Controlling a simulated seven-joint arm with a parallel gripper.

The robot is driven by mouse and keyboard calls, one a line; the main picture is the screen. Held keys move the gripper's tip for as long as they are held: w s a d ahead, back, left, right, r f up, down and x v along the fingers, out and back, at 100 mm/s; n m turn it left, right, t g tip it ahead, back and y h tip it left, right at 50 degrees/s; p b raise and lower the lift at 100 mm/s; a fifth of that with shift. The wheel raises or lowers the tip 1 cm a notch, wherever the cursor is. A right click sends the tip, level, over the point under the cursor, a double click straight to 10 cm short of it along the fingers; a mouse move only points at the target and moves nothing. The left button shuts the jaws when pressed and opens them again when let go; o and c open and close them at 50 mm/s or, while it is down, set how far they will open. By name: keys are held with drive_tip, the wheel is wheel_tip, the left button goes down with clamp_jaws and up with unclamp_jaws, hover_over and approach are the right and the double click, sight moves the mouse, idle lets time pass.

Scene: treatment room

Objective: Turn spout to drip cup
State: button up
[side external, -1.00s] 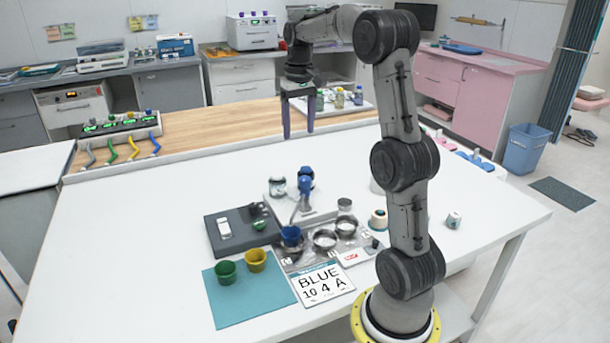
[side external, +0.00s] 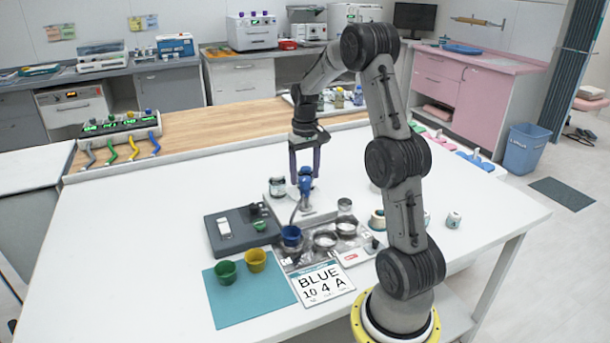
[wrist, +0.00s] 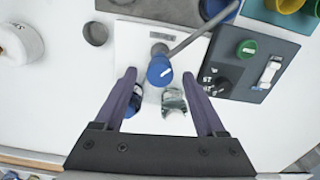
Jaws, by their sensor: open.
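The spout is a grey pipe (wrist: 197,34) running from under a blue knob (side external: 305,184) on a pale base plate (wrist: 128,55). In the wrist view the blue knob (wrist: 160,70) lies between my fingertips. My gripper (side external: 305,174) is open and empty, pointing down just above the knob; I cannot tell whether a finger touches it. Which is the drip cup is unclear.
A dark box (side external: 238,231) with a switch and knob stands left of the spout. Green (side external: 225,271) and yellow (side external: 256,259) cups stand on a teal mat (side external: 245,304). A card (side external: 322,286) reads "BLUE 10 4 A". Jars stand behind the knob. The table's left side is clear.

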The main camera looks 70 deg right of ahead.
drive_tip(key=shift+f, duration=0.45)
clamp_jaws()
drive_tip(key=shift+r, duration=0.1)
idle(1.1)
